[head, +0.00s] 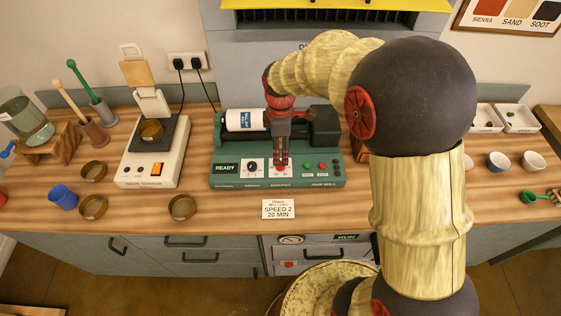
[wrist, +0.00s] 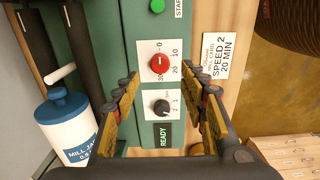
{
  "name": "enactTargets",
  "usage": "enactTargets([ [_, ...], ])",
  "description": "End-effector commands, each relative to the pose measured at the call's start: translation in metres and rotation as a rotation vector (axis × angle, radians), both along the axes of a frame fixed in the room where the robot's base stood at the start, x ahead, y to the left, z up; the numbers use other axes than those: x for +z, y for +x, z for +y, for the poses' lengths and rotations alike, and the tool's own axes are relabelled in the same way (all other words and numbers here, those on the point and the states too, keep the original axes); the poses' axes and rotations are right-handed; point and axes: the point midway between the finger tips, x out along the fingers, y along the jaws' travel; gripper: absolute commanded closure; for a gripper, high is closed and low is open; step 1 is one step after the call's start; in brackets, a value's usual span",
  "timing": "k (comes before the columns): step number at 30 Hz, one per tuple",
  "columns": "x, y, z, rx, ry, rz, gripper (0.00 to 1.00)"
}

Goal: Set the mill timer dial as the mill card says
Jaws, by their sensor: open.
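The mill (head: 225,179) is a green machine with a control panel facing front. In the wrist view its red timer dial (wrist: 159,64) has marks 0, 10, 20 and 30 around it; its white line seems to point at 0. A black speed knob (wrist: 162,107) sits below it. The mill card (wrist: 217,56) reads "SPEED 2, 20 MIN"; it lies in front of the mill in the head view (head: 278,209). My gripper (wrist: 172,84) is open and empty, its fingers either side of the panel strip near the dial.
A READY display (wrist: 164,134) and a green button (wrist: 157,6) flank the dials. A white mill jar (wrist: 66,118) lies on the mill. A scale (head: 138,169) stands left, with brown bowls (head: 182,207) and a blue cup (head: 63,197) nearby. Bare wood lies around the card.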

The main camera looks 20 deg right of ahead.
Motion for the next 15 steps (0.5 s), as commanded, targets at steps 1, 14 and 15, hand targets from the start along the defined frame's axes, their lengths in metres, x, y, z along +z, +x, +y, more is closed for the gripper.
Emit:
enactTargets([
  [1,-0.011,-0.001,0.0,-0.001,0.0,0.004,0.57],
  [14,-0.059,0.0,0.0,-0.003,0.0,0.001,0.57],
  [15,-0.06,0.0,0.0,-0.003,0.0,0.001,0.57],
])
